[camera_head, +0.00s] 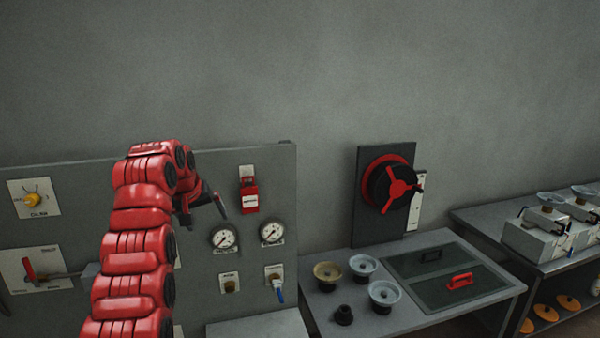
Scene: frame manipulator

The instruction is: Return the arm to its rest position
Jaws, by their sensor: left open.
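My left arm (135,255), red and segmented, rises from the bottom left and bends to the right at its top. My left gripper (207,205) is dark, open and appears empty. It hangs in front of the grey control panel (270,175), to the left of a red switch box (249,197) and above a round gauge (223,237). Whether it touches the panel I cannot tell. The arm hides part of the panel behind it. My right gripper is not in view.
The panel also carries a yellow dial (33,200), a red lever (29,269) and a second gauge (271,232). A table (425,317) at right holds several bowls and cups. A red wheel (396,184) is mounted behind it. Another bench (480,219) stands far right.

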